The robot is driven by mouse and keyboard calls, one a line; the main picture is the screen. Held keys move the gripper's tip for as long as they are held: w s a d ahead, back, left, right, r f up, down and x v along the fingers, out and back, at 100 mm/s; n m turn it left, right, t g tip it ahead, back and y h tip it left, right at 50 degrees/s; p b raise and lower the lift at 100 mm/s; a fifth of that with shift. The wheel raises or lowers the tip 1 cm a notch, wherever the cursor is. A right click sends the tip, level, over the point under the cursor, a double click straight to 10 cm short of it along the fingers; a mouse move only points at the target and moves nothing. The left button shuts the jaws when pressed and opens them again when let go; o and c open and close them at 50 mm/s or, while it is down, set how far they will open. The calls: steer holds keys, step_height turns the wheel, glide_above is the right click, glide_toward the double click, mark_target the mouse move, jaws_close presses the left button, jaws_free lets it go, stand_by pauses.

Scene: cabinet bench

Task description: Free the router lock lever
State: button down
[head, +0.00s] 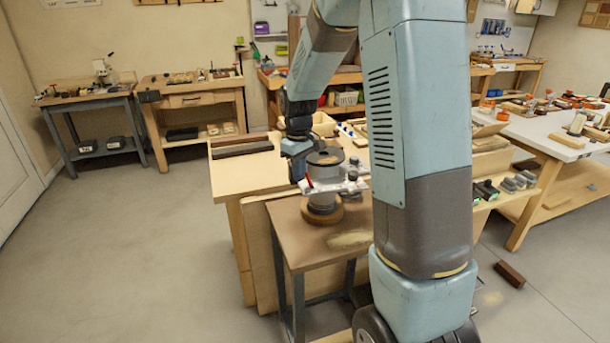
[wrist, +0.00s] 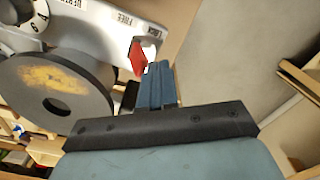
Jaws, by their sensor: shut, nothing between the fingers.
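The router (head: 325,178) stands upright on the small brown-topped table in the head view. In the wrist view its grey metal plate (wrist: 95,28) carries the labels FREE and LOCK. The red lock lever (wrist: 138,57) sits just below these labels, and I cannot tell exactly which label it points to. My gripper (wrist: 157,72) is shut and empty, its blue fingers close beside the lever, on its right. I cannot tell whether they touch it. In the head view my gripper (head: 300,165) is at the router's left side, partly hidden by my arm.
A dark disc (wrist: 62,92) with a central hole and a numbered white dial (wrist: 28,18) are left of the lever. The small table (head: 300,240) stands against a wooden bench (head: 236,175). Open floor (head: 130,250) lies to the left.

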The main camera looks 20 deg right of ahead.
mark_target(301, 188)
steer(key=shift+s+d, duration=0.1)
steer(key=shift+d, duration=0.85)
steer(key=shift+a+r, duration=0.15)
steer(key=shift+r, duration=0.05)
steer(key=shift+a+r, duration=0.45)
steer(key=shift+r, duration=0.3)
step_height(301, 188, up, 7)
stand_by(1.1)
steer(key=shift+r, duration=0.1)
